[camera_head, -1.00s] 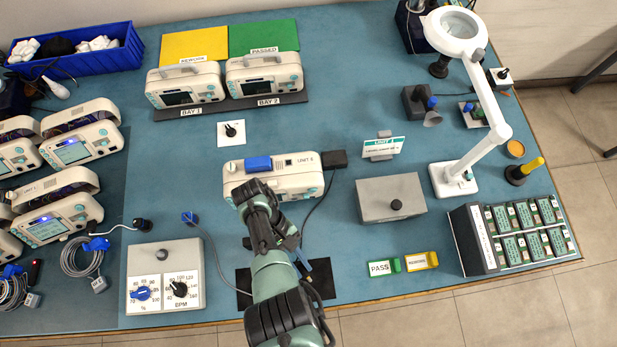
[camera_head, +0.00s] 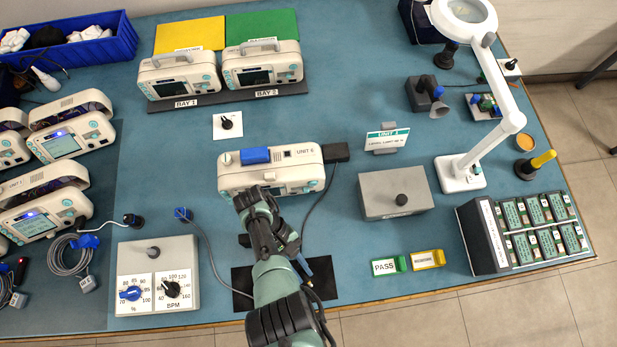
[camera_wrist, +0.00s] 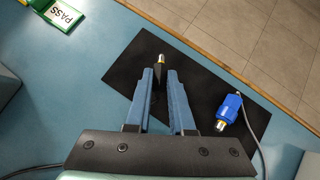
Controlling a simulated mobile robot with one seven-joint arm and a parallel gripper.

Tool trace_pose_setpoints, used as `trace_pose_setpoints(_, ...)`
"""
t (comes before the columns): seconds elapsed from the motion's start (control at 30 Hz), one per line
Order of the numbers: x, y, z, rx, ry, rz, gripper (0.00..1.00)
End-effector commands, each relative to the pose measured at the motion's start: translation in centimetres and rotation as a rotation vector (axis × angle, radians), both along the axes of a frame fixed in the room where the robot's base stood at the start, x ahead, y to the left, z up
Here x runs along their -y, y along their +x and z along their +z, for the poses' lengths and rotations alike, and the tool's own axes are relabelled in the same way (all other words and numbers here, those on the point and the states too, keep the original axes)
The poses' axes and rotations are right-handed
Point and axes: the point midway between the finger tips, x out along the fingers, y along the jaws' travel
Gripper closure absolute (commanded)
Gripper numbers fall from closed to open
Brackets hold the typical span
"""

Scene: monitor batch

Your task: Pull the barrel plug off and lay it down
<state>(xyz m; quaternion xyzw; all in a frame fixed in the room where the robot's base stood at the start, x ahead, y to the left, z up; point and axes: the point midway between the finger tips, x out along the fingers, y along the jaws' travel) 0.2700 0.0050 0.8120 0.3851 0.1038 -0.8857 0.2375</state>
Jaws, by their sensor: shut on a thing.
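My gripper (camera_wrist: 160,82) is shut on a black barrel plug (camera_wrist: 159,60) with a gold tip. The tip sticks out past the blue fingertips. The plug is over the black mat (camera_wrist: 205,75) at the table's front edge; I cannot tell whether it touches. In the head view my gripper (camera_head: 318,268) is partly hidden behind my arm. A black cable runs from a black block (camera_head: 336,152) at the right end of UNIT 6 (camera_head: 290,172) down toward my gripper.
A blue connector (camera_wrist: 230,108) with a metal tip and a cable lies on the mat beside the plug. PASS (camera_head: 388,266) and yellow (camera_head: 428,259) tags lie right of the mat. A grey box (camera_head: 395,195) stands behind them. A dial box (camera_head: 157,275) stands left.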

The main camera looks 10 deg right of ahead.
Motion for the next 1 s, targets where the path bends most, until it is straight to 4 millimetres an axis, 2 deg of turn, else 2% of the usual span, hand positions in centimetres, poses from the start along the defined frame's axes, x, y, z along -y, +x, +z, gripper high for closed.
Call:
trace_pose_setpoints(0.7,0.0,0.0,-2.1,0.000,0.000,0.000,1.00)
trace_pose_setpoints(1.0,0.0,0.0,-2.1,0.000,0.000,0.000,1.00)
